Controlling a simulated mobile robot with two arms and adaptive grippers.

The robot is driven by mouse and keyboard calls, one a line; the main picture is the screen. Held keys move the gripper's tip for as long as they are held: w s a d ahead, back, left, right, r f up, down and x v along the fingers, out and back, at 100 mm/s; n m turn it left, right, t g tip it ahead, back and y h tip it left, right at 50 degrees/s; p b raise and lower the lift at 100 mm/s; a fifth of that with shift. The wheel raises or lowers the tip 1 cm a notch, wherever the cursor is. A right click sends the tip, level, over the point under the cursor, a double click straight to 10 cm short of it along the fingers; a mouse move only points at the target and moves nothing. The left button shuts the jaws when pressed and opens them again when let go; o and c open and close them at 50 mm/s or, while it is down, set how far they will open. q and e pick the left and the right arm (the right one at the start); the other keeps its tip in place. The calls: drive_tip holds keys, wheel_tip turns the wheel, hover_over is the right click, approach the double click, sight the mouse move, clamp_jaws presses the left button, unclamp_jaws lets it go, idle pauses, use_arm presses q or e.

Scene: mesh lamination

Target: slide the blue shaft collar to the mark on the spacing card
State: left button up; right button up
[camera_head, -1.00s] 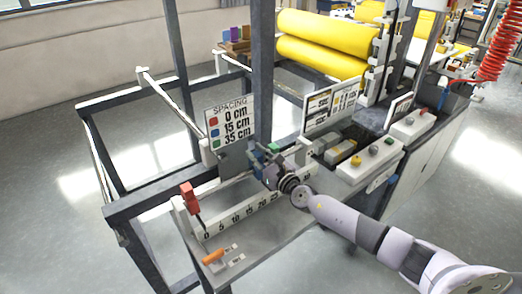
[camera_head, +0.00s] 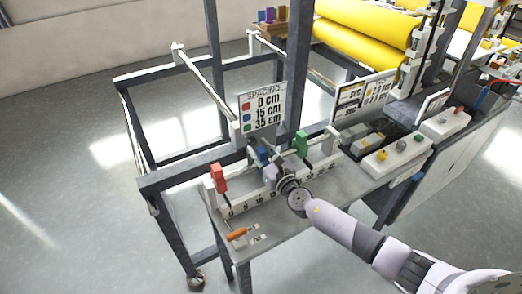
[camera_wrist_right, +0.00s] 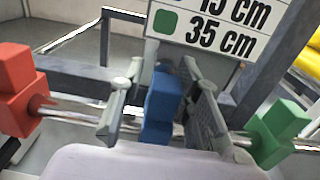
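The spacing card (camera_head: 262,110) pairs red with 0 cm, blue with 15 cm and green with 35 cm. The blue shaft collar (camera_head: 263,156) sits on the rail between the red collar (camera_head: 219,178) and the green collar (camera_head: 300,144), roughly above the 15 mark of the ruler (camera_head: 250,203). My right gripper (camera_head: 272,166) straddles it. In the right wrist view the fingers (camera_wrist_right: 163,108) stand on both sides of the blue collar (camera_wrist_right: 161,100), with a gap at its left and the right finger close beside it. Contact is unclear. My left gripper is out of view.
An orange-handled tool (camera_head: 237,234) lies on the bench top (camera_head: 285,222) in front of the ruler. A control box (camera_head: 395,155) with buttons stands at right. The rail is clear between the red and blue collars.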

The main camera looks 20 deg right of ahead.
drive_tip(key=s+d, duration=0.2)
drive_tip(key=s, duration=0.9)
drive_tip(key=shift+s+d, duration=0.2)
drive_tip(key=shift+s, duration=0.2)
